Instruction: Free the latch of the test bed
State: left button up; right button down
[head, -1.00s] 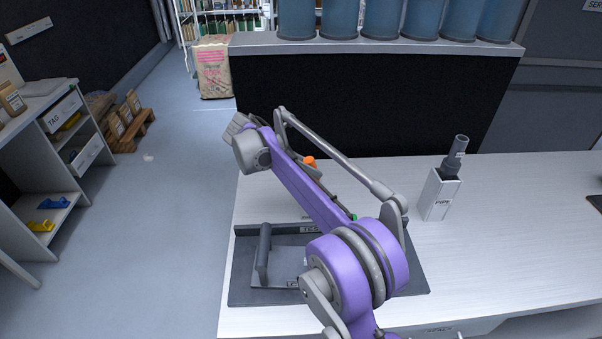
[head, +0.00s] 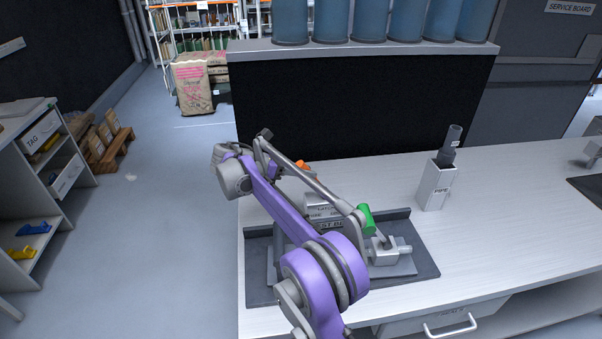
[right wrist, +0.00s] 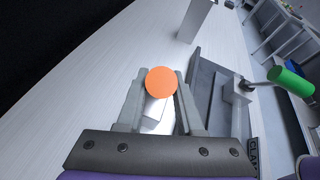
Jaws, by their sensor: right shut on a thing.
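The dark test bed (head: 397,214) lies on the white bench, and my right arm hides much of it in the head view. An orange round knob (right wrist: 161,81) sits between the fingers of my right gripper (right wrist: 160,90) in the right wrist view, with a pale block below it. The gripper is shut on this knob. The knob also shows as a small orange patch behind my arm in the head view (head: 303,164), where the fingers are hidden. A green handle (head: 367,220) stands at a grey clamp (head: 390,254) on the bed's right. My left gripper is not in view.
A white holder marked PIPE (head: 435,187) with a dark pipe stands right of the bed. A black panel topped by a ledge with blue cylinders (head: 290,22) rises behind the bench.

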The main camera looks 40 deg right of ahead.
jog(key=shift+a+f, duration=0.1)
jog(key=shift+f, duration=0.05)
dwell(0.5)
jog(key=c, duration=0.5)
grip_release()
jog(key=shift+c, duration=0.2)
jog(key=shift+a, duration=0.1)
jog(key=v, duration=1)
jog(key=shift+w+a, duration=0.2)
jog(key=shift+a, duration=0.15)
